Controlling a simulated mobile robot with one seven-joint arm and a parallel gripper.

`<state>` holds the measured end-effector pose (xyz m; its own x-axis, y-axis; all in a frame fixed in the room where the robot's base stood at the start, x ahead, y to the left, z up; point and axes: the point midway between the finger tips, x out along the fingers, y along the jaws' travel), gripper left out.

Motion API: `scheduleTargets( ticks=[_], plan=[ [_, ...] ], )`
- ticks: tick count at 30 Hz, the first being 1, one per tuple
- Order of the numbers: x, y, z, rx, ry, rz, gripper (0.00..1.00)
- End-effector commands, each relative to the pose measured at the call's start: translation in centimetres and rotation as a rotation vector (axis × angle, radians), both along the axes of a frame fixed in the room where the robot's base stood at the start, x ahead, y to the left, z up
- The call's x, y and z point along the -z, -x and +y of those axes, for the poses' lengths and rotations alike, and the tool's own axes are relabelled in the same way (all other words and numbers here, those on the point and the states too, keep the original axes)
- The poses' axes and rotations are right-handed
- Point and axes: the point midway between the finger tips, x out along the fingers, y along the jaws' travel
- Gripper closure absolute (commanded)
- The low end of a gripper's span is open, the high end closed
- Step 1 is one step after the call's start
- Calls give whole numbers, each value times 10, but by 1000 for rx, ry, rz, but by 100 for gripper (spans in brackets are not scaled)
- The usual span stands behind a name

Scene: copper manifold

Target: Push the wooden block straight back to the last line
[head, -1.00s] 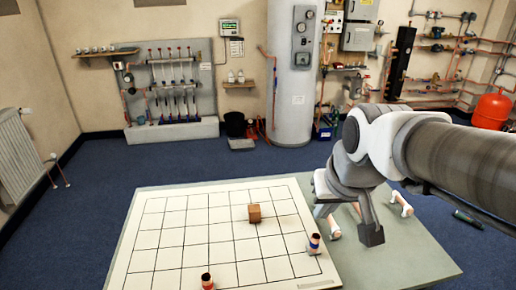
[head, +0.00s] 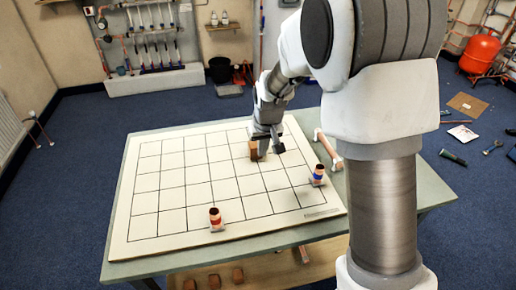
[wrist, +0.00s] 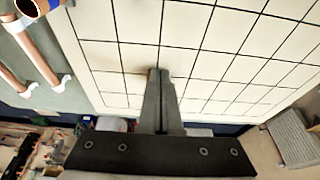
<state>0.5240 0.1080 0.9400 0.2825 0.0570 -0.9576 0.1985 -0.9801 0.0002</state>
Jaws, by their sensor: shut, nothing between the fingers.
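The wooden block (head: 253,150), a small brown cube, stands on the white gridded board (head: 150,226), in its back part and right of the middle. The last line (head: 190,135) is near the board's far edge, beyond the block. My gripper (head: 262,152) is shut and empty, low over the board, close to the block's right side in the head view; I cannot tell whether they touch. In the wrist view, the closed fingers (wrist: 163,76) hide most of the block; only a thin brown sliver (wrist: 151,74) shows beside them.
A red-banded copper piece (head: 215,218) stands at the board's front and a blue-banded one (head: 318,175) at its right edge. A copper pipe on white supports (head: 327,148) lies on the green table right of the board.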

Motion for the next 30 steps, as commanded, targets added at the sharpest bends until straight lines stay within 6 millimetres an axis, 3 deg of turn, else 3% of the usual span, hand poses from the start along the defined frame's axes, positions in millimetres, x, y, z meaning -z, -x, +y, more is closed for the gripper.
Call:
scheduleTargets(
  ticks=[5,16,22,30],
  plan=[
    [23,-6,1,1,1,4,100],
    [97,-27,6,0,0,5,100],
    [94,-53,11,0,0,-1,100],
    [94,-66,14,0,0,0,100]
  ],
)
